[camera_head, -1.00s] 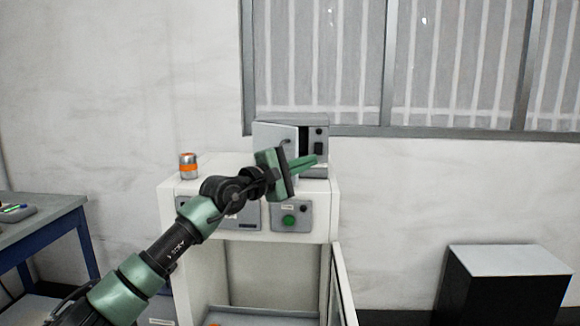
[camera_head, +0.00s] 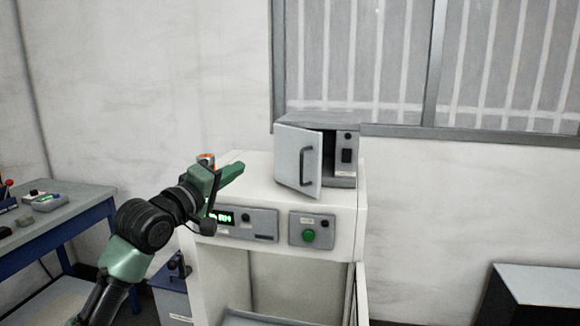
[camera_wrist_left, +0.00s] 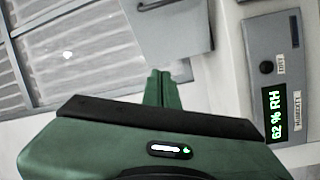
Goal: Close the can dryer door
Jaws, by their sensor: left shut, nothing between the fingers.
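The can dryer (camera_head: 347,165) is a small grey box on top of the white cabinet. Its door (camera_head: 297,160) is a light grey panel with a dark curved handle (camera_head: 306,166), and it stands partly open with a dark gap at its right edge. My left gripper (camera_head: 236,168) is shut and empty, to the left of the door and apart from it, above the cabinet's front part. In the left wrist view the shut green fingers (camera_wrist_left: 161,88) point toward the lower edge of the door (camera_wrist_left: 172,30). My right gripper is not in view.
The white cabinet (camera_head: 345,215) has a green button (camera_head: 309,236) and a lit humidity display (camera_wrist_left: 276,115). An orange-banded can (camera_head: 206,160) is partly hidden behind my gripper. A blue-framed table (camera_head: 75,215) stands left, a dark box (camera_head: 535,290) right.

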